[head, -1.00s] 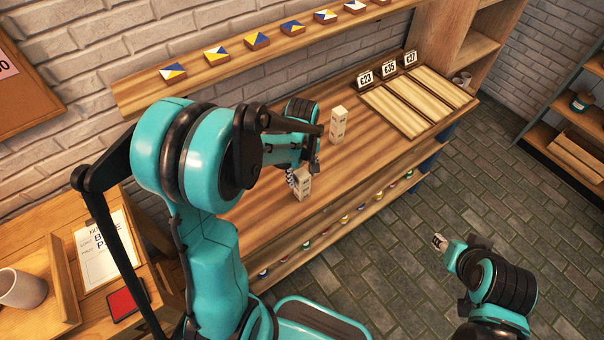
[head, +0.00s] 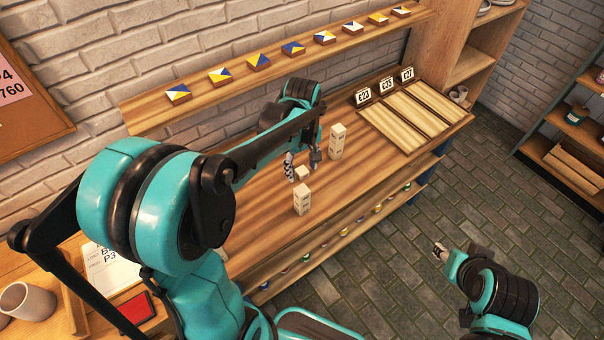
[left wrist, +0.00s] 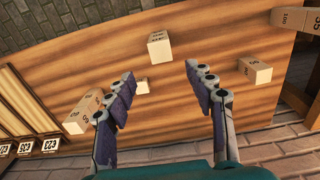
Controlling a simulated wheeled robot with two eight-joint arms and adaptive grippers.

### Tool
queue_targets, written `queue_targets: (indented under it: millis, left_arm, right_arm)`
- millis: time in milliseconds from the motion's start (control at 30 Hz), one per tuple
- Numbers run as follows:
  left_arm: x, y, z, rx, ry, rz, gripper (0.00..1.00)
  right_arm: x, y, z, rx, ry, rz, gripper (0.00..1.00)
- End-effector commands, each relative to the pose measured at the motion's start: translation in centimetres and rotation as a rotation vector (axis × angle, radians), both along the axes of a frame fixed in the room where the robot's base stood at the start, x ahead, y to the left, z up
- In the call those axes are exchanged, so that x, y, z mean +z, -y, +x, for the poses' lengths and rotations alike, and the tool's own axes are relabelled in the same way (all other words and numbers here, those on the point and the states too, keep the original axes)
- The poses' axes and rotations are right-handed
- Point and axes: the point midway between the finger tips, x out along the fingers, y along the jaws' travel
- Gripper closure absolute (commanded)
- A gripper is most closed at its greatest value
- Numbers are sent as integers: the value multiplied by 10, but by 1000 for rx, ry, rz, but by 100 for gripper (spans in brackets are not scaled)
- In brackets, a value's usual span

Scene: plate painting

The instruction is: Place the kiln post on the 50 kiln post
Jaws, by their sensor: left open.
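Several pale, block-shaped kiln posts stand on the wooden bench (head: 262,238). A tall post (head: 337,141) stands right of my left gripper (head: 303,163), and another post (head: 302,199) stands nearer the front edge. A short pale block (head: 302,173) shows just below the fingers. In the left wrist view, my left gripper (left wrist: 160,82) is open and empty. A post (left wrist: 160,48) stands beyond its fingertips, a small pale block (left wrist: 142,87) lies beside the left finger, and numbered posts appear at left (left wrist: 80,115) and right (left wrist: 255,70). My right gripper (head: 439,251) is over the floor; its fingers are unclear.
Wooden boards (head: 405,115) with price cards (head: 386,85) lie at the bench's right end. A wall shelf (head: 210,105) holds several painted tiles. Larger numbered blocks (left wrist: 290,18) show at the upper right in the left wrist view. Bench space around the posts is bare.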

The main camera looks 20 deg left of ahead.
Motion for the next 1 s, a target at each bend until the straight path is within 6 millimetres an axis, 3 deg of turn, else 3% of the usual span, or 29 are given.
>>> queue_targets:
  millis: [167, 400, 600, 800, 1000]
  left_arm:
    - [17, 7, -15, -103, 60, 9, 46]
    - [48, 29, -65, -511, 300, 96, 46]
    - [53, 42, -100, -822, 473, 221, 46]
    - [51, 47, -114, -976, 555, 308, 46]
    - [50, 48, -115, -999, 566, 322, 46]
  right_arm:
    - [1, 0, 0, 0, 0, 0, 60]
    - [1, 0, 0, 0, 0, 0, 60]
    - [1, 0, 0, 0, 0, 0, 60]
    - [1, 0, 0, 0, 0, 0, 60]
    - [1, 0, 0, 0, 0, 0, 60]
